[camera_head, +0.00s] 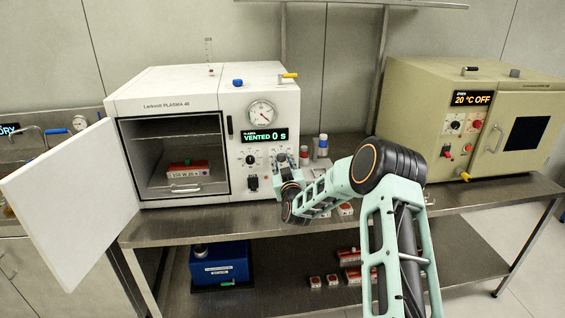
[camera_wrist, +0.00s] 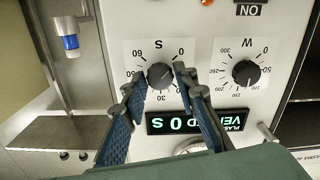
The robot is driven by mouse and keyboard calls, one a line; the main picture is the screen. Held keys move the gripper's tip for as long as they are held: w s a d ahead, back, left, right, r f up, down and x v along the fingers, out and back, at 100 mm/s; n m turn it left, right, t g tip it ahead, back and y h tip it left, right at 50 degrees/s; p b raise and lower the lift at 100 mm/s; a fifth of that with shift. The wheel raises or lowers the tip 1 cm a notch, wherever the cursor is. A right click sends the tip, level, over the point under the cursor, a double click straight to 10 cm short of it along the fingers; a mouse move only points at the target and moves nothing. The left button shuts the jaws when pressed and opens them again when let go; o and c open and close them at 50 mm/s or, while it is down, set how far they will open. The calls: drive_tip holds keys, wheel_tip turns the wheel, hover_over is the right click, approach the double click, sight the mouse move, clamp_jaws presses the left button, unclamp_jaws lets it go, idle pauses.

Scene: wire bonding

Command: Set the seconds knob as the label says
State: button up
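The seconds knob (camera_wrist: 160,76), black and round on a white dial marked S, shows upside down in the wrist view. My gripper (camera_wrist: 159,82) is open, with one blue-padded finger on each side of this knob; I cannot tell whether they touch it. The watts knob (camera_wrist: 246,73) sits beside it on a dial marked W. The plasma cleaner's display (camera_head: 265,135) reads VENTED 0 s. A red-and-white carrier (camera_head: 188,171) with a small label lies in the open chamber; its label is too small to read surely. My gripper mostly hides the seconds knob in the head view.
The chamber door (camera_head: 70,200) stands wide open at left. A beige oven (camera_head: 470,115) reading 20 °C OFF stands at right. Small bottles (camera_head: 322,146) stand beside the plasma cleaner. A blue box (camera_head: 220,266) and several carriers are on the lower shelf.

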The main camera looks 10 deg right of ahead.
clamp_jaws()
drive_tip(key=shift+f+b, duration=0.1)
drive_tip(key=shift+b, duration=0.3)
drive_tip(key=m+b, duration=0.1)
drive_tip(key=b, duration=0.1)
drive_tip(key=m+b, duration=0.1)
drive_tip(key=b, duration=0.1)
drive_tip(key=shift+f+m, duration=0.25)
drive_tip(key=shift+m, duration=0.15)
drive_tip(key=m+b, duration=0.5)
drive_tip(key=b, duration=0.3)
drive_tip(key=m+b, duration=0.5)
drive_tip(key=b, duration=0.1)
drive_tip(key=shift+m+b, duration=0.3)
drive_tip(key=shift+m, duration=0.1)
drive_tip(key=m+b, duration=0.3)
drive_tip(key=b, duration=0.1)
drive_tip(key=shift+r+m, duration=0.25)
drive_tip(key=shift+m, duration=0.15)
drive_tip(key=shift+r+m, duration=0.1)
drive_tip(key=shift+m, duration=0.2)
